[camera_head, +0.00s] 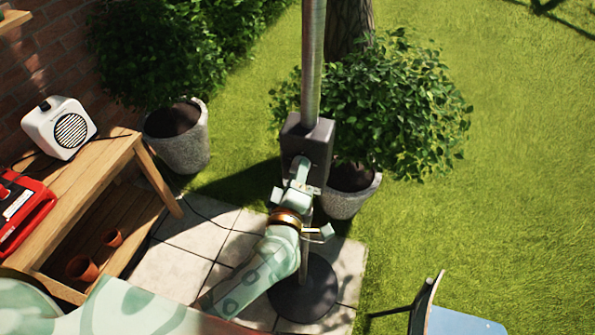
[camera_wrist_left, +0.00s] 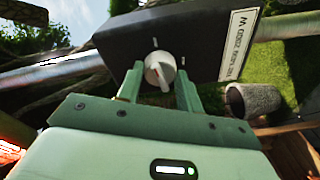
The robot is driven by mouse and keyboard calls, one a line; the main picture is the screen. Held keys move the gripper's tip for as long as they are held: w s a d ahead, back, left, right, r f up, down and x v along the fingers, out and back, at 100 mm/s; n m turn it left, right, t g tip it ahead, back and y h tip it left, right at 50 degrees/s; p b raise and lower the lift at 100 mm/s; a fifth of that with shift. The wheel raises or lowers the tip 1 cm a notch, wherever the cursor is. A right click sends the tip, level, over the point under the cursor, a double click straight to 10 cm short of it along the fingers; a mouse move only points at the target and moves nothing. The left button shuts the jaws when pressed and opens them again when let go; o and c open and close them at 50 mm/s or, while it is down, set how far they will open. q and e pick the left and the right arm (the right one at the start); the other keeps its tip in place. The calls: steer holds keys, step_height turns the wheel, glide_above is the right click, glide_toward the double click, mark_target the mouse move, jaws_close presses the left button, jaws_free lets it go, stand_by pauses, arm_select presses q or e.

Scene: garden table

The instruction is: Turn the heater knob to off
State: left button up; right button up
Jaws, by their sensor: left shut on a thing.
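The heater's dark control box (camera_head: 306,142) sits on a metal pole over a round base. In the left wrist view the box (camera_wrist_left: 190,38) fills the upper middle and carries a round white knob (camera_wrist_left: 160,70) with small marks around it. My left gripper (camera_head: 299,168) reaches up to the front of the box. In the left wrist view its two fingers (camera_wrist_left: 160,82) stand on either side of the knob and are shut on it. The knob is hidden behind the gripper in the head view. My right gripper is not in view.
Potted shrubs stand beside and behind the heater. A blue chair (camera_head: 462,322) is at the lower right. Open lawn lies to the right.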

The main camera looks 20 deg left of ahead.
arm_select(q)
steer(key=shift+a+n+g+h+p, duration=0.1)
steer(key=shift+n+g+h+p, duration=0.25)
steer(key=shift+n, duration=2.05)
steer(key=shift+d+n+g+h+p, duration=0.1)
steer(key=shift+n+h+p, duration=0.35)
steer(key=shift+n, duration=1.95)
steer(key=shift+a+n+g+h+p, duration=0.15)
steer(key=shift+n+p, duration=0.45)
steer(key=shift+n, duration=2.1)
steer(key=o, duration=1)
